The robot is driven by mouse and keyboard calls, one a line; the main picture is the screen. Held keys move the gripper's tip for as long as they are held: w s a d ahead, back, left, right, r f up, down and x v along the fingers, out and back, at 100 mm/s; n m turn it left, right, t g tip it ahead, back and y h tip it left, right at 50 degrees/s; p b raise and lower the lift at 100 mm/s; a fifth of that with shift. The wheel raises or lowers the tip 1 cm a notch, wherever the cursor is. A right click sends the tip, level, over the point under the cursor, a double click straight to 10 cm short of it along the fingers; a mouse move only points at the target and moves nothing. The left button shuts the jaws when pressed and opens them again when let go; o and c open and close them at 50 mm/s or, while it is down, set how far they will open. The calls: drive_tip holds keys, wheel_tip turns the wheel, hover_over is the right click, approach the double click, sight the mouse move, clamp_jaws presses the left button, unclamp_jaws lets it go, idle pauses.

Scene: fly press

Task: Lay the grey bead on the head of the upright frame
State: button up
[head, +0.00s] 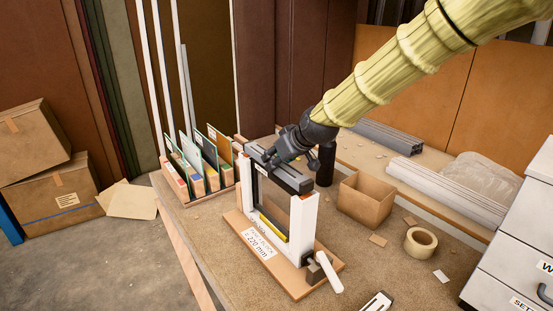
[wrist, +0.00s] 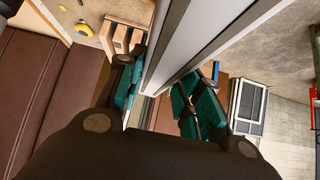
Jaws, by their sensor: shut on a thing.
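The upright frame (head: 302,222) has white posts and stands on a wooden base on the bench, with a yellow strip across its lower part. The grey bead (head: 294,180) is a long bar lying along the top of the frame. My gripper (head: 274,159) is at the bead's far-left part, shut on it from above. In the wrist view the bead (wrist: 190,45) runs as a long pale bar between the teal finger pads of my gripper (wrist: 160,88). I cannot tell whether the bead touches the frame's head or is held just above it.
A rack of upright panels (head: 196,170) stands behind the frame at left. A black cylinder (head: 326,163) is close behind it. An open cardboard box (head: 366,199), a tape roll (head: 420,241) and drawers (head: 515,240) are to the right. A sign (head: 257,243) lies on the base.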

drive_tip(key=shift+f, duration=0.6)
drive_tip(key=o, duration=1.2)
drive_tip(key=shift+c, duration=0.2)
drive_tip(key=shift+r, duration=0.1)
drive_tip(key=v, duration=1.2)
drive_tip(key=shift+d, duration=0.1)
